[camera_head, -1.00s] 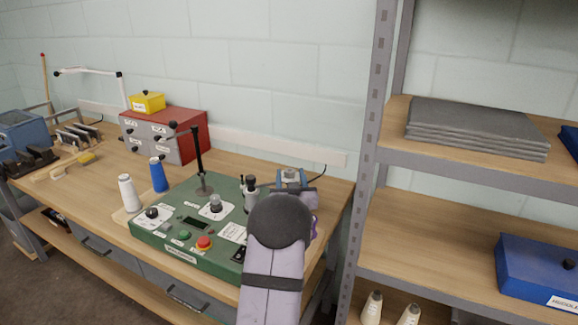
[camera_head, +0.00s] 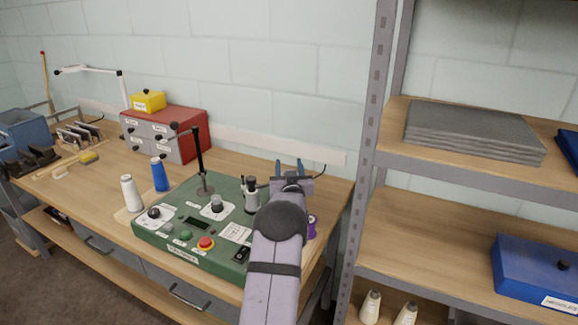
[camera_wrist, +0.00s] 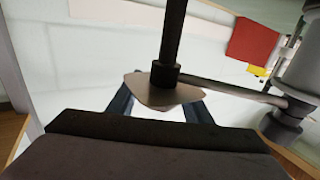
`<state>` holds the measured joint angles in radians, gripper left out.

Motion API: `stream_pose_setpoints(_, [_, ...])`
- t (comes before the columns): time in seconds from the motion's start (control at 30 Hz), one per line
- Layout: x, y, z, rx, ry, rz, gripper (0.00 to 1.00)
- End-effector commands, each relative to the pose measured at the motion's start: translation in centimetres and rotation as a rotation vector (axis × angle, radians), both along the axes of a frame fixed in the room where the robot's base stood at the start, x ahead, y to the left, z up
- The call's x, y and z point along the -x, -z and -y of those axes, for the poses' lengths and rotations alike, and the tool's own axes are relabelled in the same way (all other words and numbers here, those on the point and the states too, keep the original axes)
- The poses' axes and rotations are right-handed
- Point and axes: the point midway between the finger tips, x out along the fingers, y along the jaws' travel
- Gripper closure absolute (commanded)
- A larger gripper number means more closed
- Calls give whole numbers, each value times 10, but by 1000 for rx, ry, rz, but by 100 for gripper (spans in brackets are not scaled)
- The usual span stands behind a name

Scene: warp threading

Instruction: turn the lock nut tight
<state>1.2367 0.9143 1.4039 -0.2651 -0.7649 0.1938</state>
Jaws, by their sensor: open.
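My gripper (camera_head: 289,167) is beside the upright grey post (camera_head: 251,195) at the right end of the green control box (camera_head: 195,225). Its two blue fingers are apart, with nothing seen clamped between them. In the wrist view, a dark upright rod with a collar (camera_wrist: 165,73) stands in front of the fingers. A thin grey bar (camera_wrist: 235,91) runs from it to a thick grey post (camera_wrist: 305,75) at the right. A pale flat piece (camera_wrist: 160,97) shows below the collar, between the fingers. I cannot tell which part is the lock nut, or whether the fingers touch anything.
A tall dark post (camera_head: 198,160) rises from the box. A white cone (camera_head: 131,193), a blue cone (camera_head: 160,175) and a red drawer cabinet (camera_head: 175,140) stand to the left. A purple spool (camera_head: 311,228) is close right of my arm. A metal shelf upright (camera_head: 365,150) stands farther right.

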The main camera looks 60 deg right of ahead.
Motion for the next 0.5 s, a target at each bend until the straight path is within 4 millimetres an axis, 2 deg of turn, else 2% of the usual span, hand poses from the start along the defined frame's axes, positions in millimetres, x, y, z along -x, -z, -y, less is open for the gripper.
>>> stream_pose_setpoints(0.17, [0,0,0,0,0,0,54])
stream_pose_setpoints(0.33, [0,0,0,0,0,0,93])
stream_pose_setpoints(0.37, [0,0,0,0,0,0,96])
stream_pose_setpoints(0.5, [0,0,0,0,1,0,96])
